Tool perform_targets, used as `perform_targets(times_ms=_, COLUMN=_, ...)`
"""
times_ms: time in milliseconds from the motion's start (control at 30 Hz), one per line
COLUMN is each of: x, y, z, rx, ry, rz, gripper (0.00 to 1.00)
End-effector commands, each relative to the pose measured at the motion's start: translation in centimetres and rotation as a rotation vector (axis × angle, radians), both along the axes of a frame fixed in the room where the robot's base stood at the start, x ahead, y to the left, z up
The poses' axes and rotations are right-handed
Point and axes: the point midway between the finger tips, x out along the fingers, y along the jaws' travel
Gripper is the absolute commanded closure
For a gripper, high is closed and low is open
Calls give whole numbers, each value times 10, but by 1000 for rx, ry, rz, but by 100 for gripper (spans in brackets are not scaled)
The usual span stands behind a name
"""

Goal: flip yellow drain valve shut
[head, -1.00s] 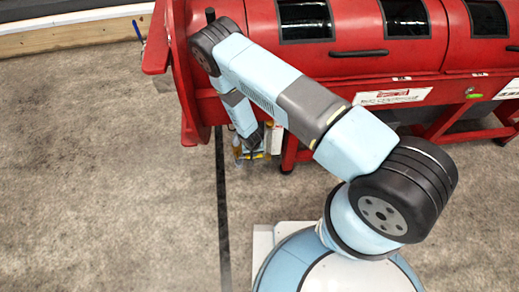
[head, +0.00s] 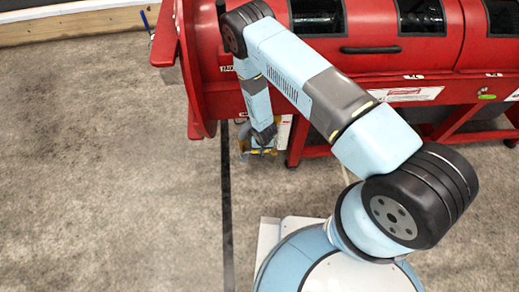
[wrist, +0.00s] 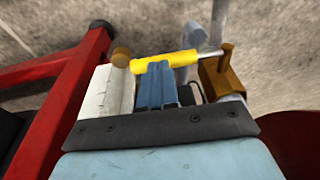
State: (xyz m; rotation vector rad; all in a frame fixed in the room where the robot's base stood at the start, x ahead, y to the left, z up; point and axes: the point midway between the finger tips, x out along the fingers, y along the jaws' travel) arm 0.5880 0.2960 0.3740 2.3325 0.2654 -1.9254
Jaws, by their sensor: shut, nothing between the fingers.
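The yellow drain valve handle (wrist: 165,63) is a short yellow bar lying almost level across the wrist view. It reaches from a round brass-coloured knob on the left towards a brass valve body (wrist: 222,78) on the right. My gripper (wrist: 157,68) has its blue fingers shut together with nothing between them. The fingertips overlap the middle of the yellow bar in the picture; I cannot tell whether they touch it. In the head view my gripper (head: 264,150) hangs low beside the machine's left leg, and the valve there is mostly hidden and too small to make out.
A large red machine (head: 372,70) with dark windows fills the top of the head view. Its red leg (wrist: 62,90) stands left of the valve in the wrist view, beside a white panel (wrist: 105,95). A grey pipe (wrist: 185,50) rises behind the handle. Concrete floor (head: 110,180) is clear at left.

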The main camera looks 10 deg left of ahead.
Motion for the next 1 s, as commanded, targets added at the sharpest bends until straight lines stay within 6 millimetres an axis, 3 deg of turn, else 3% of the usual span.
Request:
perform_targets(times_ms=600, x=-17, y=-1, z=99, rx=7, ry=-6, rz=0, gripper=100)
perform_targets(times_ms=800, x=-20, y=-2, z=118, rx=7, ry=-6, rz=1, gripper=100)
perform_targets(times_ms=1000, x=-21, y=-4, z=125, rx=6, ry=-5, rz=-1, gripper=100)
